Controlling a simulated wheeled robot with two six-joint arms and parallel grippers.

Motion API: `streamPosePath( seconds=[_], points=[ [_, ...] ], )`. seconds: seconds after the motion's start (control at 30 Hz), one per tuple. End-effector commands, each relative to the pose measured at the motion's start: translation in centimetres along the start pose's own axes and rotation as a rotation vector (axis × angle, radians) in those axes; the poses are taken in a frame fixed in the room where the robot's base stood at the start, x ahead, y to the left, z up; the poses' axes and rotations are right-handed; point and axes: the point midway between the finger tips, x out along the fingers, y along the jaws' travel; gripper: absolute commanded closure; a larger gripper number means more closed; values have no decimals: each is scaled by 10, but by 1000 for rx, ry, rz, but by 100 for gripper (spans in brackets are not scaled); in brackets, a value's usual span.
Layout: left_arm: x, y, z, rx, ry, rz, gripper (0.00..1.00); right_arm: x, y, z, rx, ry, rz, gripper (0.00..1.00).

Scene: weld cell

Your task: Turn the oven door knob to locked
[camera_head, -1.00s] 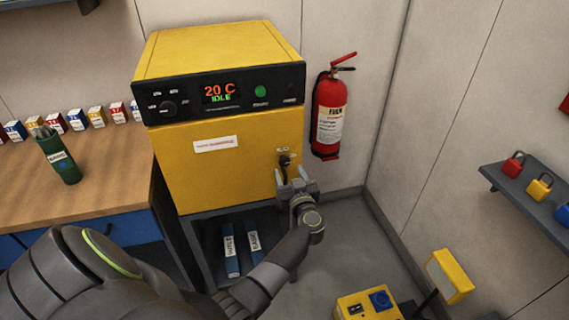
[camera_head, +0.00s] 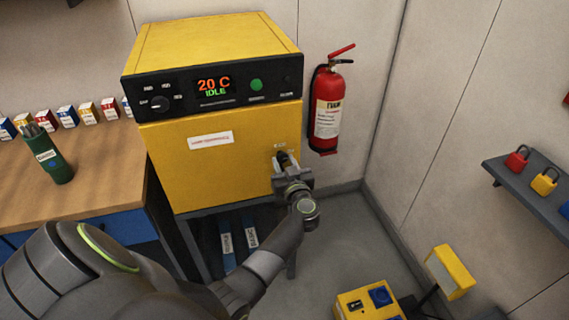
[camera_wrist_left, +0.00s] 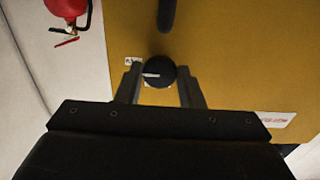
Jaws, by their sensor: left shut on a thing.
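The yellow oven (camera_head: 215,170) stands at the back, its door facing me and its display reading 20 C IDLE. The door knob (camera_wrist_left: 158,72) is a round black knob with a white pointer line, near the door's right edge. In the head view my left gripper (camera_head: 287,165) is at the knob and mostly hides it. In the wrist view the fingers of my left gripper (camera_wrist_left: 160,82) lie on either side of the knob, shut on it. The white pointer line runs roughly sideways in that view. My right gripper is not in view.
A red fire extinguisher (camera_head: 327,110) hangs on the wall just right of the oven. A dark bar (camera_wrist_left: 166,14) sticks out near the knob. A wooden bench (camera_head: 95,170) is at left. A shelf (camera_head: 525,188) with padlocks is at right.

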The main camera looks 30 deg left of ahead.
Motion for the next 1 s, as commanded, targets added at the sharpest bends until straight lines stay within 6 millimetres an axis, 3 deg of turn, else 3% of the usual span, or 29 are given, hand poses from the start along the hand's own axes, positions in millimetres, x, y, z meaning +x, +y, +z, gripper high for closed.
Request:
streamPosePath(
  seconds=[0.37, 1.0],
  points=[
    [0, 0, -1, -98, -1, 0, 89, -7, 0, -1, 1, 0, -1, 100],
    [0, 1, 0, -668, -1, 0, 89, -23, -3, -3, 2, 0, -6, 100]
  ],
)
